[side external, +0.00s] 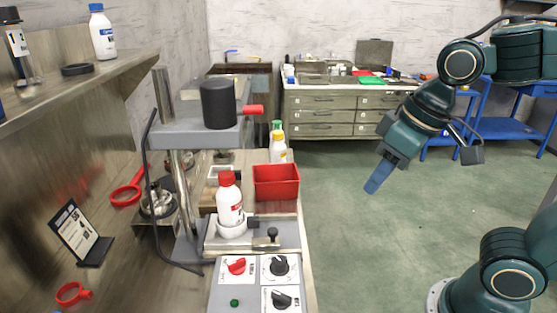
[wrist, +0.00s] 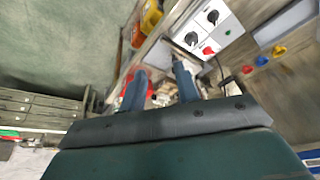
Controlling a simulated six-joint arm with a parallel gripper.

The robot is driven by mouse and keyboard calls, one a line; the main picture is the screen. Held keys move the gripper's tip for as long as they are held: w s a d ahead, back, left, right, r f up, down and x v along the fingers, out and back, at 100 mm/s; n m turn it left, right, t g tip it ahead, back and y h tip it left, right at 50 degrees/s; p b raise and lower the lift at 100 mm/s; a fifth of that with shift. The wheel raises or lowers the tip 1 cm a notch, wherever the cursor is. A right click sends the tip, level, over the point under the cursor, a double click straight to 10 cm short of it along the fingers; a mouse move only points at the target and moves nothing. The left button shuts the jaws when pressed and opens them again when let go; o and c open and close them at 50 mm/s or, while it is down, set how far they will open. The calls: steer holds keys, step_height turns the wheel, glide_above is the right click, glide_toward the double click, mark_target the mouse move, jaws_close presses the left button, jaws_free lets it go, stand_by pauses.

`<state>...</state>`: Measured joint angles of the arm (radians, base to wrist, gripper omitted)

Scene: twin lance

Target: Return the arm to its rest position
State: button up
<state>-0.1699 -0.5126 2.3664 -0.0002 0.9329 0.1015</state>
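My gripper (side external: 374,183) hangs in free air over the green floor, right of the workbench, with its blue fingers pointing down and to the left. In the wrist view, the two blue fingers of my gripper (wrist: 159,88) stand apart, with nothing visibly held between them. The bench and its items show blurred behind them. In the side view the fingers overlap, so their gap is hidden there.
A white bottle with a red cap (side external: 230,200) stands in a holder at the press (side external: 190,135). A red bin (side external: 276,181) is beside it. A drawer cabinet (side external: 330,112) and blue carts (side external: 505,130) stand behind. Open floor (side external: 390,240) lies below my gripper.

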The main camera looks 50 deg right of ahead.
steer(key=shift+m+t+h, duration=0.3)
steer(key=shift+m+t, duration=0.1)
steer(key=shift+t, duration=0.4)
steer(key=s+d, duration=0.3)
steer(key=s, duration=0.1)
steer(key=shift+s+d+f, duration=0.1)
steer(key=shift+d, duration=0.3)
